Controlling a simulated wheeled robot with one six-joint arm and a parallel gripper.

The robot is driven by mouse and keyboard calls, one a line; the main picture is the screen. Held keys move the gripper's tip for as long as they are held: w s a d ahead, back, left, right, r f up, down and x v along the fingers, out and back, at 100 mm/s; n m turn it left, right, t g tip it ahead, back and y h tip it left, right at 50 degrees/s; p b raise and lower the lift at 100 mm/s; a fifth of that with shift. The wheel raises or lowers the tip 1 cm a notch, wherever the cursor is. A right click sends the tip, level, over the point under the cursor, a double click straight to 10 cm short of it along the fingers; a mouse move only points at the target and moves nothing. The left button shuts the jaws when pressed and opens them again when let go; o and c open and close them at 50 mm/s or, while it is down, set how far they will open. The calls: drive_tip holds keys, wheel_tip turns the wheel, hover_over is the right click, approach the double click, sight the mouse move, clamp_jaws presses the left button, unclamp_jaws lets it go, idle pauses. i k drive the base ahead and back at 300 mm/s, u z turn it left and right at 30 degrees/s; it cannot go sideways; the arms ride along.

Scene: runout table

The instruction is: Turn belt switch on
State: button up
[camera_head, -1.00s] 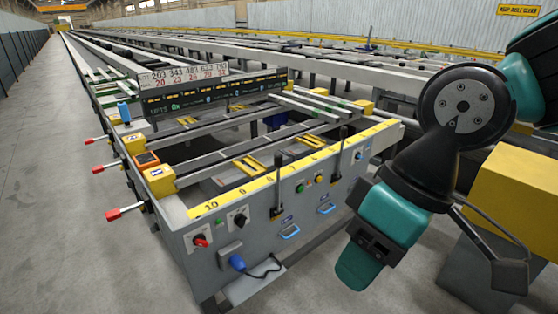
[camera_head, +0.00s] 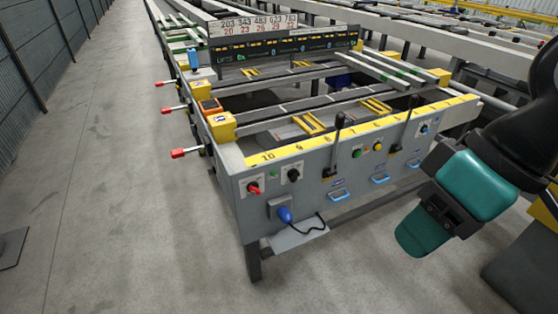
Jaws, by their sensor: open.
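The runout table's grey front panel (camera_head: 235,190) carries the controls, all small in view. A red rotary knob (camera_head: 253,188) is at its left end, with a black rotary knob (camera_head: 293,174) right of it. A green button (camera_head: 357,153) and a yellow button (camera_head: 377,146) sit mid-panel. A blue and black control (camera_head: 424,129) is at the right end. I cannot read which one is the belt switch, nor its setting. My arm's teal and black links are at the right, in front of the panel's right end. My gripper's fingers do not show.
Two black levers (camera_head: 335,145) stand up from the panel. Blue handles (camera_head: 338,194) and a blue plug (camera_head: 285,214) with a cable stick out below. Red-tipped levers (camera_head: 178,153) jut from the left side.

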sight(253, 187)
drive_tip(key=z, duration=1.15)
drive_tip(key=k, duration=0.9)
drive_tip(key=u, duration=0.95)
drive_tip(key=i, duration=0.5)
